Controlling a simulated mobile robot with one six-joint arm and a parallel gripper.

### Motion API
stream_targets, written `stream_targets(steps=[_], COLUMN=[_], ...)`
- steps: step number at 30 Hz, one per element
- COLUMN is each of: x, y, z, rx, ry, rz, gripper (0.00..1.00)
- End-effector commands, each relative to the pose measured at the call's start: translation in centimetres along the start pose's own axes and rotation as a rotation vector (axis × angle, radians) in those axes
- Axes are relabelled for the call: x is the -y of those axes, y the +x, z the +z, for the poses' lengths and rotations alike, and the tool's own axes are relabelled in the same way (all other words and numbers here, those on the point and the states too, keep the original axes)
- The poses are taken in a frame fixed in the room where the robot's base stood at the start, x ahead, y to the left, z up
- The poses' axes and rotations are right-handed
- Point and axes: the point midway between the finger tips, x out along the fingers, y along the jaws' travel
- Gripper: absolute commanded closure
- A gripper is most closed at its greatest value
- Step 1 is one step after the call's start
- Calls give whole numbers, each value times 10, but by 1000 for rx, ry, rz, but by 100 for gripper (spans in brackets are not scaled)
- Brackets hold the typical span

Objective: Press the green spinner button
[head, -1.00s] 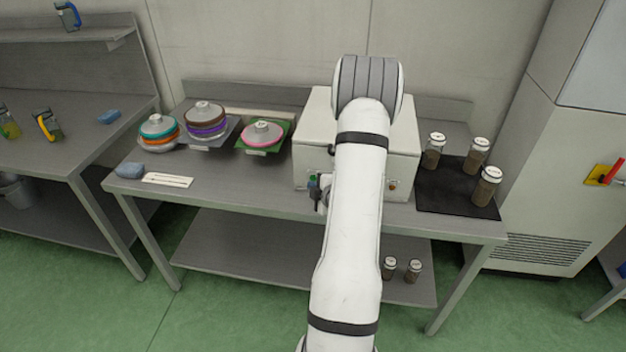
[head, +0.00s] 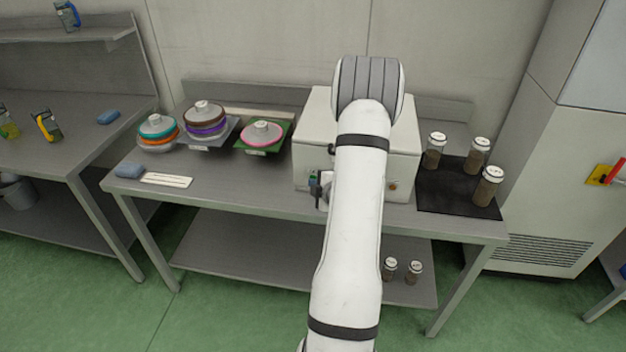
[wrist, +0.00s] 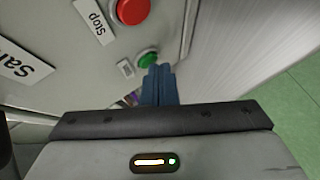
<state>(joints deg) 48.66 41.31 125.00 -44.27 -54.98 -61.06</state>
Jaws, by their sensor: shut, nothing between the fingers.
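The green spinner button (wrist: 147,58) shows in the wrist view as a small green dome in a light ring on a pale panel. My gripper (wrist: 160,72) is shut and empty, its blue fingertips right beside the green button and overlapping its lower edge in this view. I cannot tell whether they touch it. In the head view, my gripper (head: 318,190) is at the front of the white spinner box (head: 312,125), partly hidden by my arm.
A larger red button (wrist: 132,10) with a "Stop" label (wrist: 93,15) sits close to the green one. Jars (head: 487,187) stand on a dark mat (head: 440,200) at right. Stacked coloured discs (head: 205,122) stand at left.

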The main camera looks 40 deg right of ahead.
Motion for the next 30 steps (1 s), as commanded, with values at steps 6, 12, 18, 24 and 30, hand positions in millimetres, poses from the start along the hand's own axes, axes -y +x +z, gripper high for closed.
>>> stream_targets(steps=[6,12,18,24,30], x=[-2,-2,1,7,7], y=[2,2,0,-7,-9], z=[1,1,0,-5,-7], rx=[-1,0,0,0,0], ry=[-1,-1,-1,-1,-1], rz=[1,1,1,1,1], gripper=[100,100,100,100,100])
